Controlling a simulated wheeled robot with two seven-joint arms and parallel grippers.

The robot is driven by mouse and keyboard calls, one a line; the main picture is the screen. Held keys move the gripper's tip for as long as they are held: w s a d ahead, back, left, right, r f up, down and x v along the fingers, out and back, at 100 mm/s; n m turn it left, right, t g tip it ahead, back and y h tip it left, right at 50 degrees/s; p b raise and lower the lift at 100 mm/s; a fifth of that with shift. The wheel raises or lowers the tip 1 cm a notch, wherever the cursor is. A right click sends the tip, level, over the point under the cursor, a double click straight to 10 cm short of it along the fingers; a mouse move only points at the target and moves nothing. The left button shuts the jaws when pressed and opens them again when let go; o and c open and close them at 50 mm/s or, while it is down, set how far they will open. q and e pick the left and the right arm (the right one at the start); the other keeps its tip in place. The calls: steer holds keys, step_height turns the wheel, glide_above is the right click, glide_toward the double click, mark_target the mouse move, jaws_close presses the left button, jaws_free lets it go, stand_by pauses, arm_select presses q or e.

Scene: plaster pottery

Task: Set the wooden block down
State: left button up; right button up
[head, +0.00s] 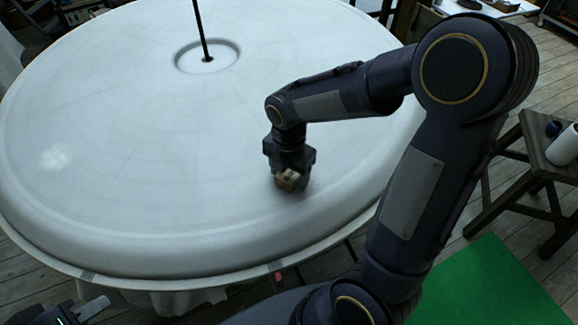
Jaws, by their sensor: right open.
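The small tan wooden block (287,181) is at the near part of the round white plaster surface (140,130), just inside its raised rim. My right gripper (289,170) points down directly over the block, and its jaws are open around or just above it. The gripper hides the block's upper part. A soft shadow lies close around the block, and I cannot tell for sure whether its underside touches the plaster. My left gripper (92,308) shows only in part at the bottom left, away from the block, and its opening is unclear.
A thin dark rod (201,30) rises from a round recess at the plaster's centre. A wooden stool (540,150) with a white cylinder (564,146) stands at the right. A green mat (490,285) lies on the floor. The plaster left of the block is clear.

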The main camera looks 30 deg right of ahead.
mark_target(289, 173)
step_height(289, 173, up, 11)
steer(key=s+a+m+t+y, duration=0.1)
steer(key=s+m+t+y, duration=0.1)
steer(key=s+m, duration=0.5)
steer(key=s+a+m+t+y, duration=0.1)
steer(key=s+m+t, duration=0.2)
steer(key=s+m, duration=0.5)
steer(key=f+m, duration=0.1)
steer(key=m, duration=0.9)
steer(key=shift+t+y, duration=0.3)
steer(key=shift+y, duration=0.1)
steer(key=shift+r, duration=0.1)
